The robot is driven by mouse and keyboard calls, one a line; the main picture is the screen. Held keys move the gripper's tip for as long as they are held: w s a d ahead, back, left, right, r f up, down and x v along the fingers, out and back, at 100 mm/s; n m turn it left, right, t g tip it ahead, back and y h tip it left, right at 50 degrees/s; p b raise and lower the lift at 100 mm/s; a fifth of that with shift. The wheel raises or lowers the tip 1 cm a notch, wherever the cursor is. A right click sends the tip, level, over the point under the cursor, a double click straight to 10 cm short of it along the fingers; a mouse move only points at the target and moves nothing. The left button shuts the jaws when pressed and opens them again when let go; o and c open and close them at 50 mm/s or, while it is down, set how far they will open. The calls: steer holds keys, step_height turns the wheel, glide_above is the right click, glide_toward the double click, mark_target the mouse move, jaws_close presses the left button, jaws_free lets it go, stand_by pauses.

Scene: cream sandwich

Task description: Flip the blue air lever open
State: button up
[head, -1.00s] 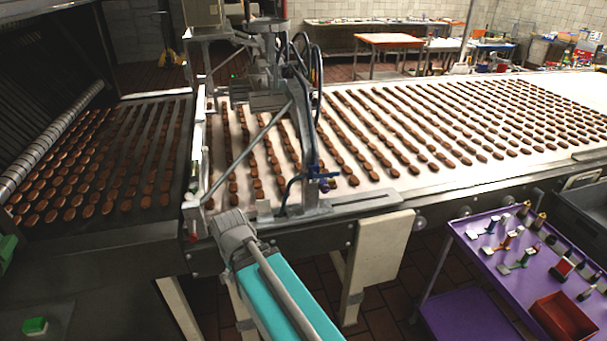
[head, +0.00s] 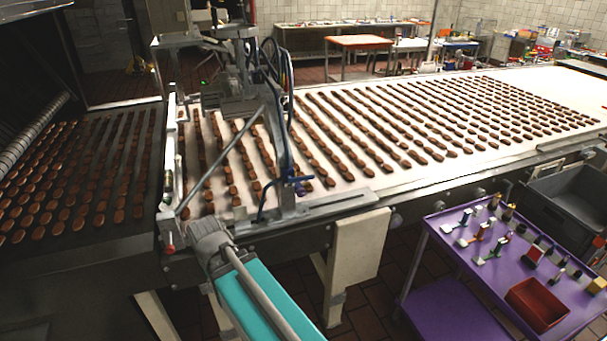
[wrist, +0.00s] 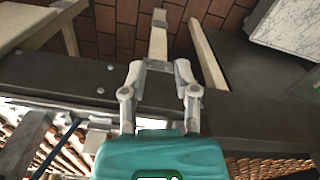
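The blue air lever (head: 298,187) appears as a small blue-purple handle on the grey frame at the conveyor's near edge in the head view. It is too small to tell how it is turned. My gripper (wrist: 160,72) has a teal body and grey fingers in the wrist view. Its fingers are spread with nothing held between them, over the conveyor's dark side beam (wrist: 65,80). The lever cannot be made out in the wrist view. A thin blue hose (wrist: 70,132) shows there at lower left, apart from the fingers.
The white conveyor belt (head: 345,185) carries rows of brown biscuits. A grey machine frame (head: 240,95) stands across it. A purple trolley (head: 470,262) with small parts and a red bin (head: 537,303) is at right. A dark grey crate (head: 570,195) stands beyond it.

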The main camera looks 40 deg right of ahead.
steer(key=shift+w+d+r+m+p, duration=0.7)
steer(key=shift+w+d+r+p, duration=0.05)
steer(key=shift+w+d+r, duration=0.15)
jaws_close()
steer(key=w+d+r+m+g+h+p, duration=0.1)
steer(key=w+d+r+m+p, duration=0.3)
steer(key=d, duration=0.6)
steer(key=w+d+r+m+h+p, duration=0.4)
steer(key=d+r+m+p, duration=0.4)
steer(key=d+r, duration=0.3)
steer(key=w+d+r+m+g+h+p, duration=0.1)
steer(key=w+d+r+m+p, duration=0.4)
steer(key=d, duration=0.5)
steer(key=shift+d+r+m+g+h+p, duration=0.15)
steer(key=shift+r+m+g+h+p, duration=0.25)
steer(key=shift+r+m+h, duration=0.75)
steer(key=shift+r+m+y, duration=0.15)
steer(key=shift+m+y, duration=0.1)
